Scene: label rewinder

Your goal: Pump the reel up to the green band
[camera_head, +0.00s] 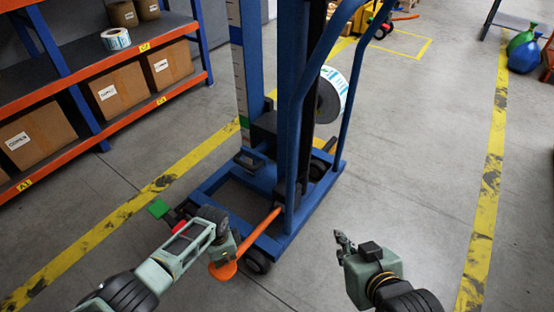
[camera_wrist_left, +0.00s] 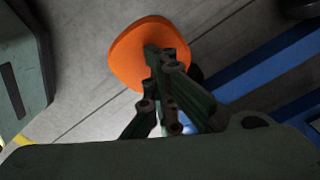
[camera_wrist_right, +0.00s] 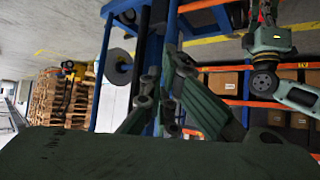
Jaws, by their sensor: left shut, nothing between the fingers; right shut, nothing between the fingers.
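The blue lifter (camera_head: 290,130) stands in the middle of the head view with the reel (camera_head: 334,97) on its far side. The reel also shows as a dark disc in the right wrist view (camera_wrist_right: 118,66). A pale scale (camera_head: 238,75) runs up the mast, with a green band (camera_head: 244,122) low on it. An orange lever (camera_head: 258,232) ends in an orange pad (camera_head: 222,271) near the floor. My left gripper (camera_head: 228,246) is shut and empty, just over the pad (camera_wrist_left: 130,50); contact cannot be told. My right gripper (camera_head: 341,238) is shut and empty, right of the lifter.
Orange shelves with boxes (camera_head: 118,90) stand at the left. Yellow floor lines (camera_head: 484,210) run on both sides. The floor (camera_head: 410,150) right of the lifter is clear.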

